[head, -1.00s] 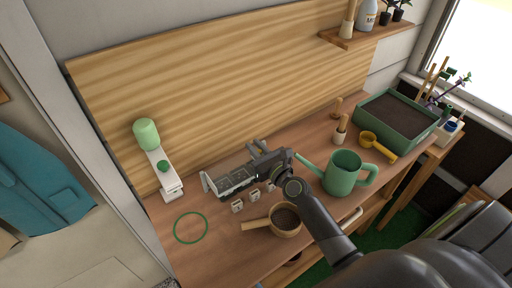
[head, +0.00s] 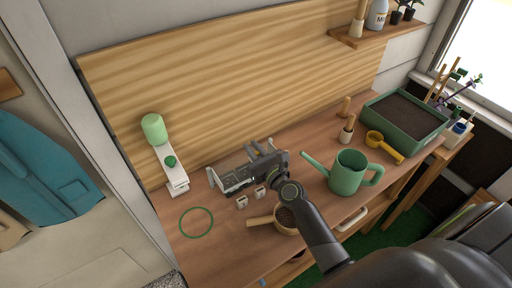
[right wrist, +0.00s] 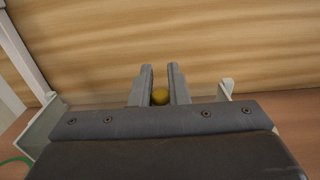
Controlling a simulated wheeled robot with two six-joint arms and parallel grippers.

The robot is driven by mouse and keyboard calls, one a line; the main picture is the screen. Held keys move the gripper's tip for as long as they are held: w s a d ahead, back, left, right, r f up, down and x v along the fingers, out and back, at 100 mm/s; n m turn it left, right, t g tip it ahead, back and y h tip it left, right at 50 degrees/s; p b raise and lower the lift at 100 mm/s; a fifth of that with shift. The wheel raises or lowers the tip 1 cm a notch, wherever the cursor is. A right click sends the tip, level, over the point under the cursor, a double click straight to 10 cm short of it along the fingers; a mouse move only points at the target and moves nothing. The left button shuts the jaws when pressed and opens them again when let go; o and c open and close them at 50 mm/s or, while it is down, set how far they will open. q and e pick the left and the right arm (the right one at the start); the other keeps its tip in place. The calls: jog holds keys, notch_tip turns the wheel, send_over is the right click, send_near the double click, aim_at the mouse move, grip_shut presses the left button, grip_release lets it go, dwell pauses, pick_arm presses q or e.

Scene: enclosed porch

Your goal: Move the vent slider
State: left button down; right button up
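A pale frame (head: 214,180) with upright end pieces lies on the bench, partly covered by my right arm; its end piece also shows in the right wrist view (right wrist: 226,88). A yellow round knob (right wrist: 160,97) sits between the two fingers of my right gripper (right wrist: 160,82). I take this knob to be the vent slider's. The fingers stand apart on either side of it; whether both touch it cannot be told. In the head view the right gripper (head: 262,147) reaches over the frame toward the wooden back panel. My left gripper is out of view.
Small white blocks (head: 242,202) and a brown pan (head: 284,222) lie in front. A green watering can (head: 347,173) stands right of my arm.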

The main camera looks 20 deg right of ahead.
jog(key=o, duration=0.4)
jog(key=shift+a, duration=0.2)
jog(key=shift+o, duration=0.2)
jog(key=shift+d, duration=0.1)
jog(key=shift+s+d+f, duration=0.1)
jog(key=shift+s, duration=0.45)
jog(key=s+b, duration=0.1)
jog(key=s, duration=0.4)
jog(key=s+d+b, duration=0.1)
jog(key=s, duration=0.4)
jog(key=s+d+b, duration=0.1)
jog(key=s, duration=0.4)
jog(key=shift+s, duration=0.1)
jog(key=shift+s+b, duration=0.35)
jog(key=shift+s, duration=0.15)
